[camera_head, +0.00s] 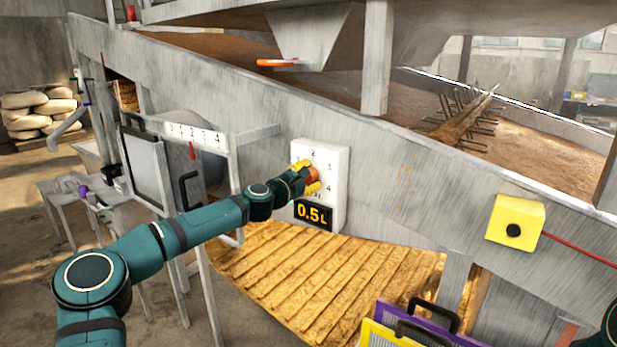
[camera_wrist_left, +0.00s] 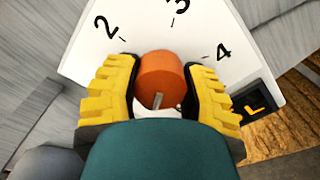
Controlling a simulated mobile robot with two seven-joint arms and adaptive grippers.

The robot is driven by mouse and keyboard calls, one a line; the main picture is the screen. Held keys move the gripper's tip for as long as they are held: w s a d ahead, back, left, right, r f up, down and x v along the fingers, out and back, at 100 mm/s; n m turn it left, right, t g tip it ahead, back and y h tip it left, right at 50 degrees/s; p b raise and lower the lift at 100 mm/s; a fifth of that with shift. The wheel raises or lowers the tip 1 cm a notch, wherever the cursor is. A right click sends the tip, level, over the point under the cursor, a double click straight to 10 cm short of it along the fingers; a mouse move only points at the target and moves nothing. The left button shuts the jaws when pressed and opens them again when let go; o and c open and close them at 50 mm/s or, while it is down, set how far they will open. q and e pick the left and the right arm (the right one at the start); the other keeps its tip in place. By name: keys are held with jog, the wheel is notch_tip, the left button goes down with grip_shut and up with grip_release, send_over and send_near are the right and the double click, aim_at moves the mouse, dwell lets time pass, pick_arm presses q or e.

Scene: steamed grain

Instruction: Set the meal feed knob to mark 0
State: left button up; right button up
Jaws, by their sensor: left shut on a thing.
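The orange knob (camera_head: 313,174) sits on a white dial panel (camera_head: 335,160) with numbered marks, fixed to the slanted grey wall. In the left wrist view the knob (camera_wrist_left: 160,78) lies between the yellow fingers of my left gripper (camera_wrist_left: 162,90), which is shut on it. The marks 2, 3 and 4 show around the knob there; mark 0 is hidden. A pale pointer line shows on the knob's near edge, pointing toward my gripper's palm. In the head view my left gripper (camera_head: 306,178) covers part of the dial. A display (camera_head: 312,214) below reads 0.5L.
A second scale (camera_head: 195,135) with a red pointer is left of the dial. A yellow box with a black button (camera_head: 516,222) is on the right. Purple and yellow handled panels (camera_head: 425,325) stand at the bottom right. Part of my right arm shows at the right edge.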

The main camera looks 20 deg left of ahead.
pick_arm(q)
jog(key=shift+r, duration=0.1)
dwell(0.3)
jog(key=o, duration=1.2)
jog(key=v, duration=1.2)
